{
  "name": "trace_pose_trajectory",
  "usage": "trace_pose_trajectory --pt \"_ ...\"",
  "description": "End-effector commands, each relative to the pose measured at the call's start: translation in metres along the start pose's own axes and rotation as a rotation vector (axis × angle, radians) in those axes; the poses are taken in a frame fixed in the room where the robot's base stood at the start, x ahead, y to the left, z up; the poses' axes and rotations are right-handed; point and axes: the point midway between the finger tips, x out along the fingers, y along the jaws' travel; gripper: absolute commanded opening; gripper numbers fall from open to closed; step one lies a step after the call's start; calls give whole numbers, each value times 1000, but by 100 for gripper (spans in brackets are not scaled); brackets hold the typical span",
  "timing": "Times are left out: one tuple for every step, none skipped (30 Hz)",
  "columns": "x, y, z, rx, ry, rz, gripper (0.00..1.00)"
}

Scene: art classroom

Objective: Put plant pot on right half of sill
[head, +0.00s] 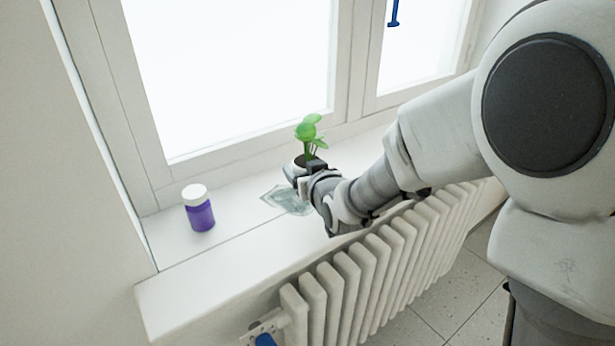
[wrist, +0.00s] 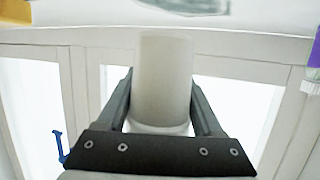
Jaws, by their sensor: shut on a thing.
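The plant pot (head: 297,165) is pale, with dark soil and a green leafy plant. My gripper (head: 305,174) is shut on it and holds it over the middle of the white sill (head: 190,284). In the wrist view the pot (wrist: 164,75) is a plain pale cylinder between the two fingers of my gripper (wrist: 161,88); the plant does not show there. I cannot tell whether the pot's base touches the sill. The right part of the sill is mostly hidden behind my arm in the head view.
A purple jar with a white lid (head: 199,208) stands on the left part of the sill. A flat grey-green sheet or cloth (head: 284,199) lies just left of my gripper. A white radiator (head: 375,262) is below. A yellow thing (wrist: 14,11) shows at the wrist view's corner.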

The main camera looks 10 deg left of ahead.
Motion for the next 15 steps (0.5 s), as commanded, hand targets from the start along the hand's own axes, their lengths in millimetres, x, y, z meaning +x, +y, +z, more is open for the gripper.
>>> trace_pose_trajectory --pt "6 -6 2 -1 1 -2 0" --pt "8 -8 3 0 2 -2 0" --pt "10 -10 4 0 3 -1 0" --pt "12 -11 4 -1 3 0 0" --pt "12 -12 5 -1 3 1 0" --pt "14 -12 7 -1 3 1 0" --pt "15 -12 10 0 2 2 0" --pt "16 -12 15 0 0 2 0" --pt "18 -12 22 0 -1 1 0" --pt "20 -12 26 -1 -1 1 0" --pt "21 -13 31 -1 -1 1 0" --pt "23 -12 36 -1 0 1 0" --pt "24 -12 39 -1 0 1 0" --pt "24 -12 41 -1 1 1 0" --pt "25 -12 42 -1 2 1 0"
